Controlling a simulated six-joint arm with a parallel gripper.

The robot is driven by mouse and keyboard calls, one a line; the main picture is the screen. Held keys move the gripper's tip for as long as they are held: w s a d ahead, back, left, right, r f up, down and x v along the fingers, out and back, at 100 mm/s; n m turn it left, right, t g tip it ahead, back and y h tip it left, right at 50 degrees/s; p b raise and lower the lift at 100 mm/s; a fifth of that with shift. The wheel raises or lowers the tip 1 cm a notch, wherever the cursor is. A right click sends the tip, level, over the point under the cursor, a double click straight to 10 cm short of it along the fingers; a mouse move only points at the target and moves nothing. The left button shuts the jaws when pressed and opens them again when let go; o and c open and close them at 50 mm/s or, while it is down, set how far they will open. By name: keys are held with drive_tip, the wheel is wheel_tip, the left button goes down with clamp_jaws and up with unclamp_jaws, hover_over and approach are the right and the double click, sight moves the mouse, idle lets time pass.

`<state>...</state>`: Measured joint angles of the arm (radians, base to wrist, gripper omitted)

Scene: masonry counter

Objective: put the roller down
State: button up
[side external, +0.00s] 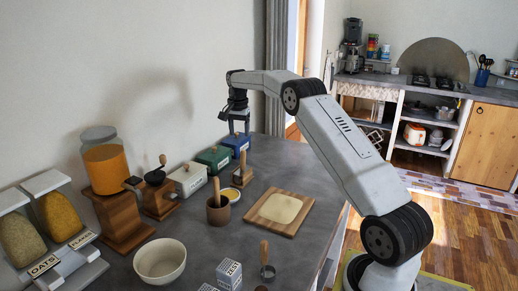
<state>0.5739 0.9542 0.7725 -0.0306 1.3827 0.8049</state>
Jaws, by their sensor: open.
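A small upright wooden-handled tool (243,170), which may be the roller, stands on the grey counter (300,165) in front of the blue box. It is too small to tell its exact shape. My gripper (239,129) points down at the back of the counter, above or just behind the blue box (237,143). Its jaws are open, and I see nothing held in them. The tool stands below and in front of my gripper, apart from it. A wooden board (258,217) with a flat pale sheet of dough (281,208) lies to the right of the tool.
Green (213,158) and white (188,179) boxes line the wall side. A mortar with pestle (218,212), a yellow-filled dish (231,195), a white bowl (160,262) and a wooden-handled tool (265,256) stand nearer. The counter behind the board is clear.

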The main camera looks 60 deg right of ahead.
drive_tip(key=s+a+f+n+t, duration=0.15)
drive_tip(key=a+n, duration=0.25)
drive_tip(key=a, duration=0.6)
drive_tip(key=s+a+f+n, duration=0.1)
drive_tip(key=s+a+n, duration=0.25)
drive_tip(key=a, duration=0.65)
drive_tip(key=s+a+f+n, duration=0.3)
drive_tip(key=s+a+n, duration=0.1)
drive_tip(key=s+a, duration=0.3)
drive_tip(key=s+a+f+n, duration=0.3)
drive_tip(key=s+a, duration=0.4)
drive_tip(key=s, duration=0.5)
drive_tip(key=shift+a+n+t, duration=0.15)
drive_tip(key=shift+n+t, duration=0.3)
drive_tip(key=shift+n, duration=0.2)
drive_tip(key=shift+o, duration=0.5)
drive_tip(key=shift+r, duration=0.1)
